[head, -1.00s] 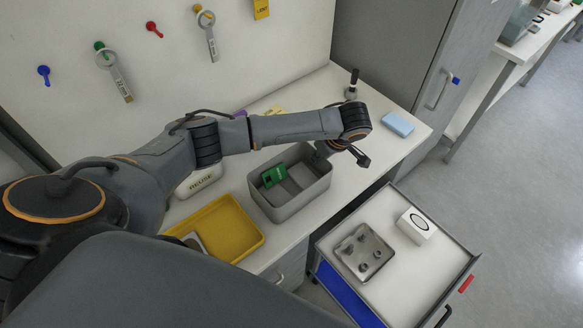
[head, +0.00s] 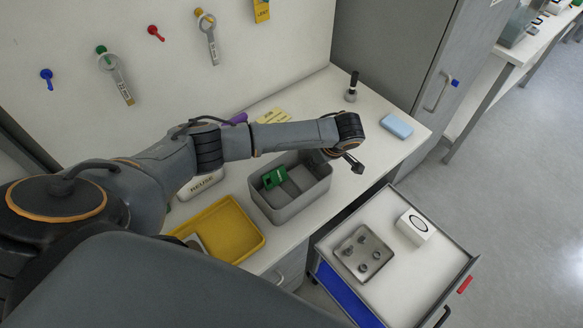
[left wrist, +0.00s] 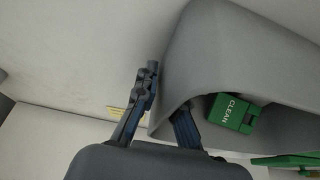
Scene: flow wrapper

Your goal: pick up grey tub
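The grey tub (head: 290,212) stands on the white worktop, open side up, with a green block (head: 273,177) inside. My left gripper (head: 340,161) is at the tub's right end, seen from the head. One dark finger shows outside the tub wall and stands apart from it. In the left wrist view my left gripper (left wrist: 166,100) has one finger outside the tub wall (left wrist: 205,40) and one on its inner side, with the rim between them. The gripper looks open. The green block there reads CLEAN (left wrist: 234,112). My right gripper is not in view.
A yellow tray (head: 232,232) lies left of the tub, and a white REUSE bin (head: 203,186) is behind it, partly covered by my arm. An open drawer (head: 405,272) with a metal tray (head: 362,254) and white box (head: 415,227) is at front right. A blue block (head: 396,126) lies behind.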

